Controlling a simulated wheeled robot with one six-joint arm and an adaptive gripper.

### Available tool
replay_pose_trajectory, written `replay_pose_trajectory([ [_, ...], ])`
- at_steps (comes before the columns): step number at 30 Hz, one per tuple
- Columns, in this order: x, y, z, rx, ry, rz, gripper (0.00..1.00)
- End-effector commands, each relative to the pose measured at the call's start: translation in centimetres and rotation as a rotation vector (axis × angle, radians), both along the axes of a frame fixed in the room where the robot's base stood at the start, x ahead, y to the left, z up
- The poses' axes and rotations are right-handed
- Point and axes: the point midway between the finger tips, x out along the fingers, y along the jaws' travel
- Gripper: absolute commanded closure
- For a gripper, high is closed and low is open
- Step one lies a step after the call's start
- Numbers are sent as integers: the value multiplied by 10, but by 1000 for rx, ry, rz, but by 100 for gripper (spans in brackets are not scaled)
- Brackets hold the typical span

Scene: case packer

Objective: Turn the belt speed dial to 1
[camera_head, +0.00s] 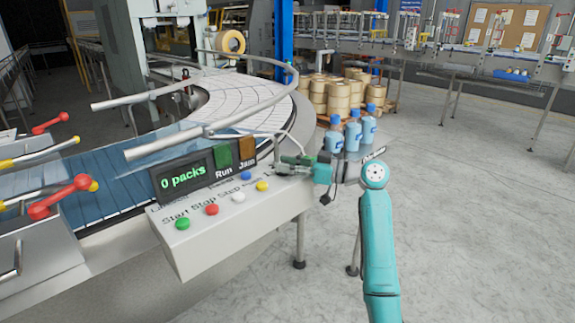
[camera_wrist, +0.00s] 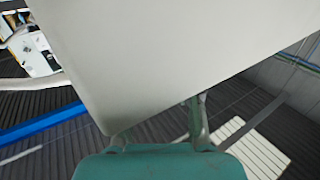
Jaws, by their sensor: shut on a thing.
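The control panel (camera_head: 245,207) is a pale grey sloped box beside the conveyor. My gripper (camera_head: 287,165) is at its upper right end, past the row of buttons, and is shut on the belt speed dial. The dial itself is hidden by the gripper, so its pointer and numbers cannot be read. In the wrist view the gripper (camera_wrist: 160,135) shows at the bottom edge, with the pale panel (camera_wrist: 150,60) filling the middle; the dial is not visible there.
A display (camera_head: 182,178) reads "0 packs", with Run (camera_head: 222,153) and Jam (camera_head: 247,148) lamps beside it. Green, red, white, blue and yellow buttons line the panel. A curved guide rail (camera_head: 220,125) runs behind. Blue bottles (camera_head: 352,133) stand behind my wrist. Floor at right is clear.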

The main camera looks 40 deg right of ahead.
Motion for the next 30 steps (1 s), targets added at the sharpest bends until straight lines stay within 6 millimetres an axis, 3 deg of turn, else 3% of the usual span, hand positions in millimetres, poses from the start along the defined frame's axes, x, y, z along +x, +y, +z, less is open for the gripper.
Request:
replay_pose_trajectory([
  [6,0,0,-1,1,3,-1,100],
  [7,0,0,-1,0,4,-1,62],
  [9,0,0,-1,1,3,-1,44],
  [10,0,0,-1,1,3,-1,41],
  [22,-5,-4,-1,0,1,-2,41],
  [30,-44,-29,-1,1,2,-5,41],
])
